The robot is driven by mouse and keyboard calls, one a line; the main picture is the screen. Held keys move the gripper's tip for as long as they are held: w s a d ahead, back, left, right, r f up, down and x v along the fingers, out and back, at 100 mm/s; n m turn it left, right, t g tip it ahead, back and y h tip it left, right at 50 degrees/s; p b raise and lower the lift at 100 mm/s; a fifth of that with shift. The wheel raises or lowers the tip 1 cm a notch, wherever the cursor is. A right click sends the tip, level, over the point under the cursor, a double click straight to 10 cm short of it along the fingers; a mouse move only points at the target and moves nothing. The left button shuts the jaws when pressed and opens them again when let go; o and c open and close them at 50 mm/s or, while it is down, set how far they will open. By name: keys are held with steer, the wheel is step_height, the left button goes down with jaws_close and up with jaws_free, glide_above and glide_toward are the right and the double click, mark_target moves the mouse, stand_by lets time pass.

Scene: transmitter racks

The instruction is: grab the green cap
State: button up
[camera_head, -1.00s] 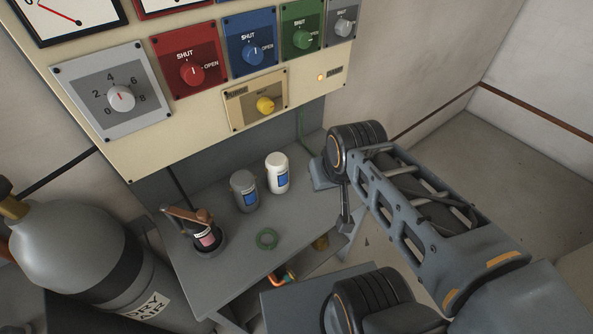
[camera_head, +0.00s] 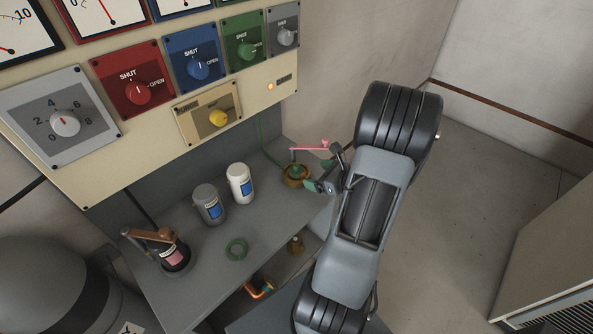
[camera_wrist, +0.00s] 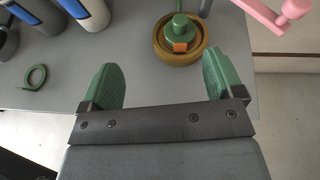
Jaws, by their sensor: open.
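A green cap-like piece (camera_wrist: 178,38) with a knob and an orange patch sits in a round brass ring (camera_wrist: 160,50) on the grey bench. In the head view this green piece (camera_head: 295,170) is at the bench's right end, in its brass ring (camera_head: 290,182). My gripper (camera_wrist: 165,72) is open and empty, its two green pads apart. In the wrist view the green piece lies beyond the pads, nearer the right one, and no contact shows. In the head view my gripper (camera_head: 325,172) is just right of the piece, partly hidden by my arm.
A pink lever (camera_head: 312,148) stands behind the green piece. A white bottle (camera_head: 240,184), a grey bottle (camera_head: 209,204), a flat green ring (camera_head: 236,250) and a dark device with a brown handle (camera_head: 170,255) are on the bench (camera_head: 205,275). A panel of knobs (camera_head: 205,90) is behind.

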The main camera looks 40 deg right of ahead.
mark_target(296, 165)
steer(key=shift+m+h, duration=0.5)
steer(key=shift+m, duration=0.4)
steer(key=w+f, duration=0.1)
steer(key=w, duration=0.1)
steer(key=w+f, duration=0.1)
steer(key=w, duration=0.1)
steer(key=w+f+p, duration=0.1)
steer(key=w, duration=0.1)
steer(key=shift+d+f, duration=0.35)
steer(key=shift+p+x, duration=0.9)
steer(key=shift+x, duration=2.35)
steer(key=shift+d+f+t, duration=0.1)
steer(key=shift+d+t, duration=0.05)
steer(key=shift+t, duration=0.15)
steer(key=c, duration=1.1)
